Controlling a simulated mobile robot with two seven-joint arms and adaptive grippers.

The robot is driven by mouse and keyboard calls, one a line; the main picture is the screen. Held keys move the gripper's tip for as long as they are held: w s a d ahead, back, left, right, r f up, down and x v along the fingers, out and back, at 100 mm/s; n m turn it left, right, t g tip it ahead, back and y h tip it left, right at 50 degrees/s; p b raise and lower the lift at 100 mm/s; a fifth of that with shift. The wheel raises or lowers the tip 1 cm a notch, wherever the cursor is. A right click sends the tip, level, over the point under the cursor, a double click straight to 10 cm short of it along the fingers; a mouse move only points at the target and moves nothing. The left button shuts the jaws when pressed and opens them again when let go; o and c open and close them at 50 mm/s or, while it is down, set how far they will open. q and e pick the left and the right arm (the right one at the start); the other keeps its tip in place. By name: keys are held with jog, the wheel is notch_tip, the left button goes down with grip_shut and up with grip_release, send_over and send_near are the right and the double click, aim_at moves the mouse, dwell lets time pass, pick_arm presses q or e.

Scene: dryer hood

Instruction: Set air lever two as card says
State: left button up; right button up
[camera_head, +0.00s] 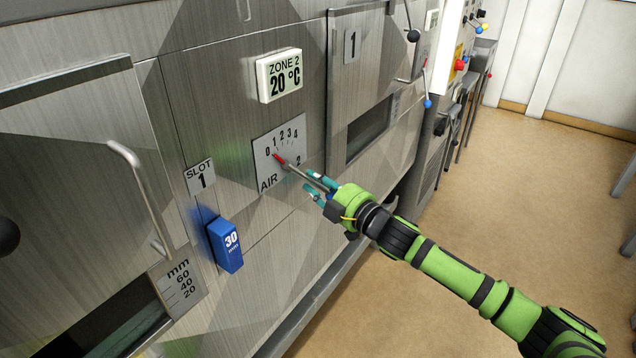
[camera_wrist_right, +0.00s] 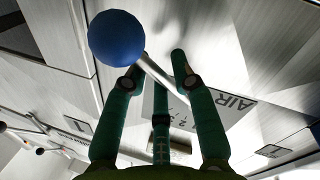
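The AIR plate (camera_head: 267,181), marked 2, has a scale from 0 to 4. Its lever's red pointer (camera_head: 280,158) sits near the low end, around 0 to 1. The lever rod (camera_head: 298,171) slants out toward my right gripper (camera_head: 311,182). In the right wrist view the rod (camera_wrist_right: 157,71) ends in a blue ball knob (camera_wrist_right: 117,38), close to the camera beside the left finger. My right gripper's green fingers (camera_wrist_right: 155,70) stand apart on either side of the rod; contact is unclear. My left gripper is out of view. No readable instruction card shows.
Above the plate is a ZONE 2 display (camera_head: 279,75) reading 20 °C. At lower left a blue 30 block (camera_head: 226,246) hangs under the SLOT 1 label (camera_head: 201,177). A door handle (camera_head: 142,190) sticks out at left. Open floor (camera_head: 520,190) lies at right.

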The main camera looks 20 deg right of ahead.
grip_shut()
jog(key=m+p, duration=0.1)
jog(key=p, duration=0.1)
jog(key=a+m+p, duration=0.1)
jog(key=shift+s+f+g+p, duration=0.15)
jog(key=shift+s+g+p, duration=0.15)
jog(key=shift+s+p, duration=0.1)
jog(key=shift+s+a+f+m+p, duration=0.15)
jog(key=shift+a+f+m+p, duration=0.05)
jog(key=shift+m+p, duration=0.2)
jog(key=shift+s+a+f+m, duration=0.1)
jog(key=shift+f+m, duration=0.2)
jog(key=o, duration=0.7)
grip_release()
jog(key=shift+o, duration=0.2)
